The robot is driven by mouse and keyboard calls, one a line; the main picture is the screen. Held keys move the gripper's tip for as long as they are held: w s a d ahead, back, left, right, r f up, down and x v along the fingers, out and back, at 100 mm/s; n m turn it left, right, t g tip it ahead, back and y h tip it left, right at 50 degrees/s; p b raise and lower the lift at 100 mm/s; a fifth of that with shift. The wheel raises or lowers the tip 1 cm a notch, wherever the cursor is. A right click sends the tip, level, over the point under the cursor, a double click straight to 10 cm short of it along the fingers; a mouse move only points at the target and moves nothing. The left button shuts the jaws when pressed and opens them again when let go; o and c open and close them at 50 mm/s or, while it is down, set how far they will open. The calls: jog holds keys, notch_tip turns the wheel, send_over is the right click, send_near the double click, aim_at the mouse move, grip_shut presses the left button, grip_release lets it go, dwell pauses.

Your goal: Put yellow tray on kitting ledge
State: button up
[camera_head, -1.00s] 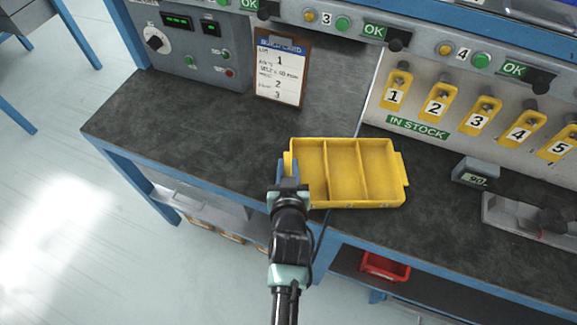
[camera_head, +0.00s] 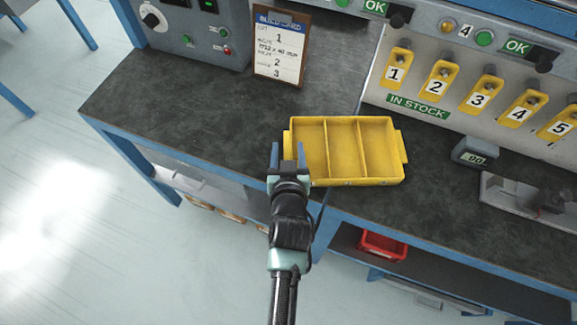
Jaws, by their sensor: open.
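The yellow tray (camera_head: 397,150) lies on the dark bench top, near the front edge and across the seam between two bench sections. It has three compartments, which look empty, and a small handle tab at each end. My gripper (camera_head: 288,153) is at the tray's left end, by the left handle tab. Its two fingers point away from me and stand apart. I cannot tell whether they touch the tray. I cannot tell which surface is the kitting ledge.
A build card (camera_head: 280,48) on a clipboard leans at the back. A small grey display device (camera_head: 474,152) stands right of the tray. A red bin (camera_head: 383,245) sits on the lower shelf. The bench's left part is clear.

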jog(key=v, duration=1)
jog(key=shift+s, duration=0.15)
jog(key=w+d+r+t, duration=0.1)
jog(key=w+r+t, duration=0.3)
jog(key=r, duration=1.2)
jog(key=w+d+r+t, duration=0.1)
jog(key=w+r+t, duration=0.3)
jog(key=r, duration=1.2)
jog(key=s+r+t, duration=0.3)
jog(key=s+r, duration=0.2)
jog(key=r, duration=0.9)
jog(key=s+r+m+t+h, duration=0.1)
jog(key=s+r+t, duration=0.2)
jog(key=r, duration=1)
jog(key=shift+s+r, duration=0.4)
jog(key=shift+s, duration=0.7)
jog(key=shift+a, duration=0.1)
